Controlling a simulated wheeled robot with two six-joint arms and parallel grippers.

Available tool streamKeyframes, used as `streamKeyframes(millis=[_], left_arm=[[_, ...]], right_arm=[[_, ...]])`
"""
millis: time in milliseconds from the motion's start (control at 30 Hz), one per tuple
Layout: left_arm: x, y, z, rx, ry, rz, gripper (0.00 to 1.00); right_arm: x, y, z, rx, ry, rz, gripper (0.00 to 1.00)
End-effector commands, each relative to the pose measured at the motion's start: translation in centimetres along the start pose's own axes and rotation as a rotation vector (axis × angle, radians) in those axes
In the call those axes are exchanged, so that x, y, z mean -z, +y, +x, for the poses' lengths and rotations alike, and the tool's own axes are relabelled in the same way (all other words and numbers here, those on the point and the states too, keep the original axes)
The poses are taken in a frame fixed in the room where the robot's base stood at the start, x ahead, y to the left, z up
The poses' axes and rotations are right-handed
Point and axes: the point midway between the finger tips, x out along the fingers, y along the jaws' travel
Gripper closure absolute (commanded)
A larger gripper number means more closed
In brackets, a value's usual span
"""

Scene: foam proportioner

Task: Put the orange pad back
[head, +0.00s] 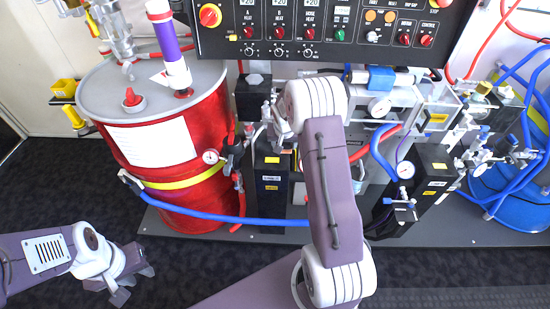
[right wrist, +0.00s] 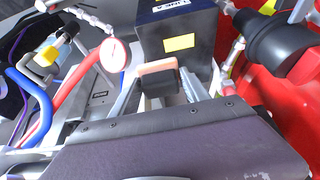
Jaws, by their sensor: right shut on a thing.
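The orange pad (right wrist: 157,65) shows in the right wrist view as a pale orange strip along the top of a small black block. My right gripper (right wrist: 158,92) is shut on it, with the grey fingers on either side of the block. In the head view my right gripper (head: 272,124) is small and partly covered by my own wrist, and I cannot make out the pad there. A dark box with a yellow label (right wrist: 178,42) stands just beyond the pad; I cannot tell whether they touch. My left gripper (head: 134,285) is open and empty at the lower left, above the floor.
A red drum (head: 200,135) stands left of my right gripper, with a gauge (head: 210,156) and hoses beside it. A control panel (head: 325,30) is above. A blue hose (head: 215,219) crosses low in front. Dark floor (head: 60,190) is clear at the left.

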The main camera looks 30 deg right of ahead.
Motion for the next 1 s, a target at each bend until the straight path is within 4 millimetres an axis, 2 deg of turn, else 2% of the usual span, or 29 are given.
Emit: streamKeyframes(millis=[100, 200, 367, 600, 967, 1000], left_arm=[[-0.1, 0.0, 0.7, 0.0, 0.0, 0.0, 0.69], [-0.1, 0.0, 0.8, 0.0, 0.0, 0.0, 0.69], [-0.1, 0.0, 0.8, 0.0, 0.0, 0.0, 0.69], [-0.2, 0.0, 1.8, 0.0, 0.0, 0.0, 0.69], [-0.2, 0.0, 2.2, 0.0, 0.0, 0.0, 0.69], [-0.2, 0.0, 2.0, 0.0, 0.0, 0.0, 0.69]], right_arm=[[-0.8, -2.3, 1.4, 0.001, -0.001, -0.003, 0.84], [-0.9, -3.1, 1.7, 0.0, 0.001, -0.001, 0.84], [-1.1, -3.2, 1.9, -0.001, 0.0, 0.002, 0.84], [-2.6, -3.1, 5.4, -0.001, -0.002, 0.001, 0.84], [-2.7, -3.1, 5.8, 0.0, 0.001, 0.002, 0.84], [-2.6, -3.1, 5.7, 0.0, 0.0, 0.002, 0.38]])
